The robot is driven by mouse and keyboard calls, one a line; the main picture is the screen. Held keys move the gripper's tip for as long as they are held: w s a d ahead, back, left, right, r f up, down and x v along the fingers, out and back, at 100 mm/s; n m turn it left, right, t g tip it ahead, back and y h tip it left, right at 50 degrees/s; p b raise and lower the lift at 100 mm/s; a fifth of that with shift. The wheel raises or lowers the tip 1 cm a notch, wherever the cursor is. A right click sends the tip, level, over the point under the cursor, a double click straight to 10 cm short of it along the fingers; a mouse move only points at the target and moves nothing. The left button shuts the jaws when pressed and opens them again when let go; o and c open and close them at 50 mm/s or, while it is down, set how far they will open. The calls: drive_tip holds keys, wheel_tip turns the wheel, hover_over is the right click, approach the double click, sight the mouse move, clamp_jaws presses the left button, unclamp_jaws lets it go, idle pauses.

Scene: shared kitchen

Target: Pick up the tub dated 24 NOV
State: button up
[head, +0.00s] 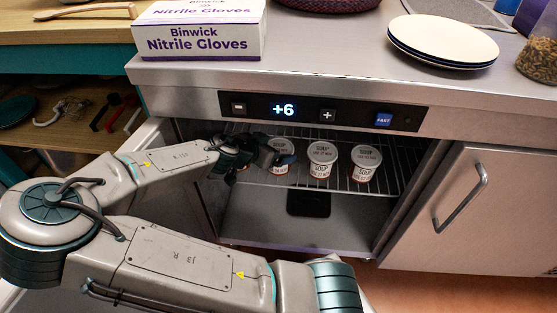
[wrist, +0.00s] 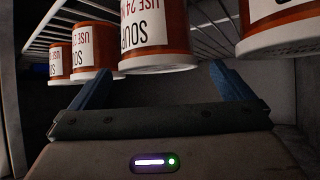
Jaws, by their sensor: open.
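Several white-and-orange soup tubs stand on the wire shelf in the open fridge. In the wrist view, which shows them upside down, the middle tub (wrist: 157,35) reads "SOUP" and "USE 24", with the month cut off. My gripper (wrist: 160,78) is open, with its blue fingers to either side of this tub and nothing held. In the head view my gripper (head: 279,156) is at the shelf's left, beside the leftmost visible tub (head: 280,147) and partly covering it. The middle tub (head: 321,155) and right tub (head: 366,163) have small labels that seem to read 27 NOV.
In the wrist view, two tubs (wrist: 92,52) stand to the left and another (wrist: 285,28) is close at the right finger. The wire shelf (head: 345,188) has bare room at right. Above are the fridge's control panel (head: 350,115), a glove box (head: 200,32) and plates (head: 442,40).

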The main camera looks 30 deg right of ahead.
sight(278, 148)
drive_tip(key=b+x, duration=0.1)
drive_tip(key=x, duration=0.2)
drive_tip(key=shift+f, duration=0.15)
drive_tip(key=c, duration=1.2)
